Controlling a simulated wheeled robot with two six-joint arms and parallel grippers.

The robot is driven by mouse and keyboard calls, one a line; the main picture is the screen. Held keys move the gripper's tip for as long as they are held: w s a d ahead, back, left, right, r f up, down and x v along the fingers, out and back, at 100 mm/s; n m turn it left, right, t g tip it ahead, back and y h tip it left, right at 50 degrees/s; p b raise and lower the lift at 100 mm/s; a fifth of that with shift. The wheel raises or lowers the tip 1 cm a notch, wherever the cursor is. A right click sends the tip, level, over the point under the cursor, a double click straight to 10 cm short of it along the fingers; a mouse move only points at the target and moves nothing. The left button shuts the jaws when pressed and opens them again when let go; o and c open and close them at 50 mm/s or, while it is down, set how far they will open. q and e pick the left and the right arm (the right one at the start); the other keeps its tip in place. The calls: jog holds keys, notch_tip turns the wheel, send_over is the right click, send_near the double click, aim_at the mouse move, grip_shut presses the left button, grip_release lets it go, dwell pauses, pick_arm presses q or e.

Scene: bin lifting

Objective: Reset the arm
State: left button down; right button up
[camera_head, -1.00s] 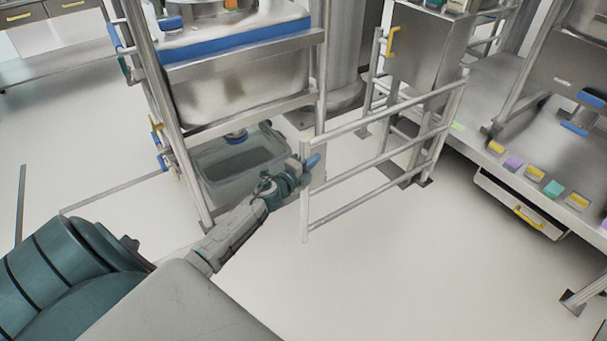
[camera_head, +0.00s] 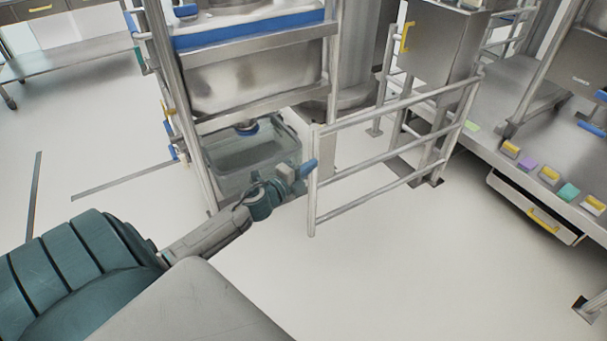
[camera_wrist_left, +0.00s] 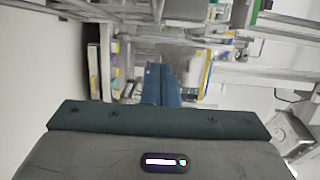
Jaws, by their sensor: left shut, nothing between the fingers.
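My left arm reaches in from the lower left in the head view. Its gripper (camera_head: 303,171) is at the end of the arm, in front of the grey bin (camera_head: 235,181) and beside the near post of the metal railing. In the left wrist view, the blue-green fingers (camera_wrist_left: 162,84) are together with nothing between them. The grey bin stands under the steel machine, and the arm hides part of its front. My right gripper is not in view.
The steel machine (camera_head: 255,80) stands behind the arm. The metal railing (camera_head: 365,163) is right of the gripper. A steel bench (camera_head: 490,150) with several coloured blocks and a yellow-handled drawer (camera_head: 535,208) is at the right. The floor (camera_head: 420,270) in front is clear.

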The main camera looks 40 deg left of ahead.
pick_arm(q)
jog(key=shift+s+b, duration=1.15)
jog(key=shift+b, duration=0.1)
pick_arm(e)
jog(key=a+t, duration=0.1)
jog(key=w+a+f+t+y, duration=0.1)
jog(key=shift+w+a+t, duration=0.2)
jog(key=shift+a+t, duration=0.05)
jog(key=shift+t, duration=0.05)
